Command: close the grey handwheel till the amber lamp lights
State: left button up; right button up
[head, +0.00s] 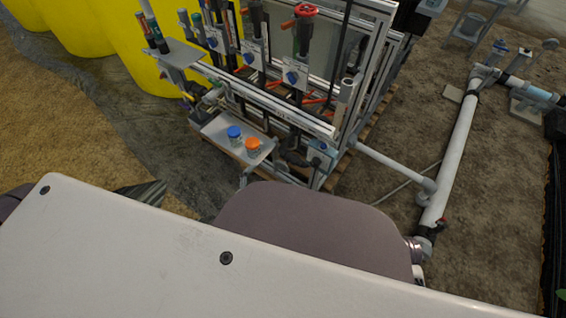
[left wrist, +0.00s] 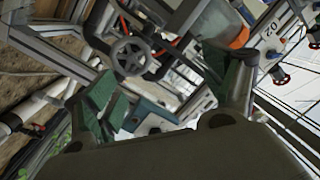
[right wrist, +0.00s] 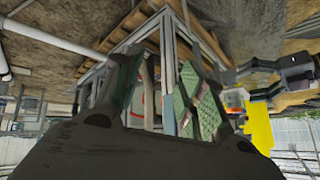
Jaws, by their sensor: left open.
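The grey handwheel (left wrist: 132,56) shows in the left wrist view, a spoked wheel with a dark hub, left of the middle. My left gripper (left wrist: 172,78) is open and empty, its green-padded fingers spread wide. The handwheel lies beyond the fingers, nearer the left one, and looks apart from them. In the head view only a dark, striped bit of the left gripper (head: 147,192) shows past my body. My right gripper (right wrist: 158,85) is open and empty, with skid framing beyond it. I cannot make out the amber lamp or the handwheel in the head view.
The framed skid (head: 345,100) carries a red handwheel (head: 306,10) and several blue knobs. A small shelf (head: 216,124) holds a blue-lidded jar (head: 235,133) and an orange-lidded jar (head: 253,145). A white pipe (head: 461,145) runs along the right. Yellow tanks (head: 125,40) stand behind left.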

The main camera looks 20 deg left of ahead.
aim_at(281, 167)
pick_arm(q)
jog(key=s+f+n+h, duration=0.1)
jog(key=s+d+f+n+h, duration=0.1)
jog(key=s+f+n, duration=0.1)
jog(key=shift+s+d+n+g, duration=0.15)
jog(key=shift+s+n+g, duration=0.05)
jog(key=shift+n+g, duration=0.1)
pick_arm(e)
jog(key=s+g, duration=0.1)
jog(key=s+d+r+g+h, duration=0.1)
jog(key=s, duration=0.1)
jog(key=s+d+g, duration=0.1)
jog(key=shift+s+d+r+n+h, duration=0.25)
jog(key=shift+r+n+h, duration=0.05)
pick_arm(q)
jog(key=shift+w, duration=0.2)
pick_arm(e)
jog(key=shift+f, duration=0.1)
pick_arm(q)
jog(key=shift+d+b+x, duration=0.2)
jog(key=shift+b+x, duration=1.65)
jog(key=shift+x, duration=4.95)
pick_arm(e)
notch_tip(281, 167, down, 8)
jog(key=a+t+y, duration=0.1)
jog(key=a, duration=0.1)
jog(key=shift+w, duration=0.4)
pick_arm(q)
jog(key=shift+s, duration=0.15)
jog(key=c, duration=1)
